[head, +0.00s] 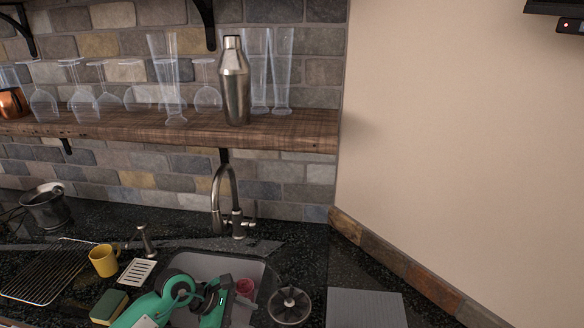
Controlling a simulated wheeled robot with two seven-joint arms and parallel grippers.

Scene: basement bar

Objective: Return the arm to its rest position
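A green and white arm of mine (180,294) comes in at the bottom edge, left of centre, and reaches over the sink (205,264). I take it for my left arm. My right arm and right gripper are not in the picture. A small pink-red cup (245,286) is in the sink, just right of the arm's green links. I cannot tell whether anything touches it.
A yellow mug (104,260), a sponge (109,306) and a wire rack (46,271) are left of the sink. A faucet (222,190) rises behind it. A round strainer (289,305) and grey mat (366,308) lie right. A wooden shelf (300,133) with glasses hangs above.

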